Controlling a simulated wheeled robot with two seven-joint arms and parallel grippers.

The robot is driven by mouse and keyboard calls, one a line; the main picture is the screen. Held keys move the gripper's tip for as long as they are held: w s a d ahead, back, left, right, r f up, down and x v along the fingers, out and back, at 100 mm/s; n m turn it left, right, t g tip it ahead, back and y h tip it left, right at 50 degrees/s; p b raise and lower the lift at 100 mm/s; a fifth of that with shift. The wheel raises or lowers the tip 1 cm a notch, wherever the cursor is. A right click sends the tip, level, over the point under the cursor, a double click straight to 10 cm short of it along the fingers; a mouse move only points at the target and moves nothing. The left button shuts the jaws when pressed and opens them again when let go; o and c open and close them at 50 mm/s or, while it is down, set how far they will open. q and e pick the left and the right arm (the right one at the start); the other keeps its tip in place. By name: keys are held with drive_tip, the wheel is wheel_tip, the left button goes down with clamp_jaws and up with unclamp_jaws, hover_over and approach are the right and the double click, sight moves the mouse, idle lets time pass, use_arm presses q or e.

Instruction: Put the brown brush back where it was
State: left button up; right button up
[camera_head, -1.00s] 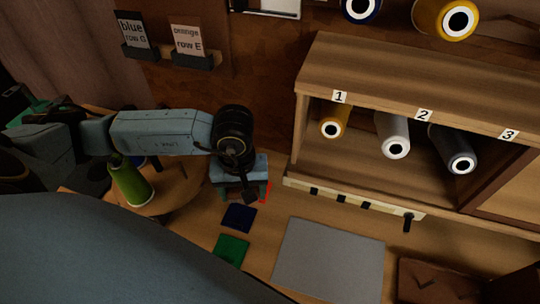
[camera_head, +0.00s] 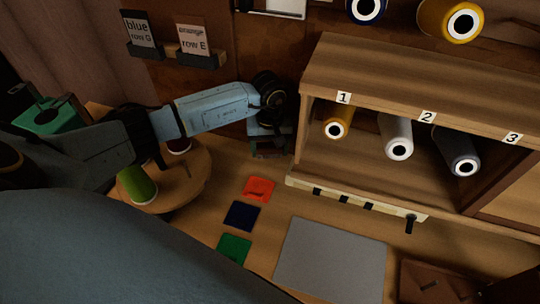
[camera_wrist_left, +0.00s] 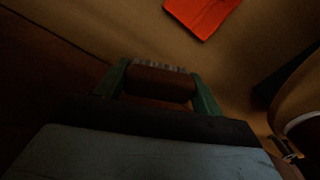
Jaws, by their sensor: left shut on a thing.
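My left gripper (camera_head: 268,152) is near the back wall, just left of the wooden shelf unit. In the left wrist view its green fingers (camera_wrist_left: 160,88) are shut on the brown brush (camera_wrist_left: 160,84). The brush lies across between the fingers, with pale bristles along its far edge. In the head view the brush is mostly hidden by the gripper and dark. My right gripper is not in view.
The shelf (camera_head: 405,90) holds spools in numbered bays. A pale rail (camera_head: 330,191) with dark slots runs along its lower front. Orange (camera_head: 259,189), navy (camera_head: 242,215) and green (camera_head: 234,248) patches and a grey mat (camera_head: 330,262) lie on the table. A round stand (camera_head: 190,192) holds spools.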

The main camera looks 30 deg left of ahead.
sight(270, 156)
use_arm(q)
wheel_tip(270, 156, down, 3)
drive_tip(key=shift+r, duration=0.1)
drive_tip(key=shift+w+f, duration=0.2)
drive_tip(key=shift+f, duration=0.3)
drive_tip(key=shift+f, duration=0.15)
drive_tip(key=o, duration=0.9)
wheel_tip(270, 156, up, 12)
drive_tip(key=shift+r, duration=0.15)
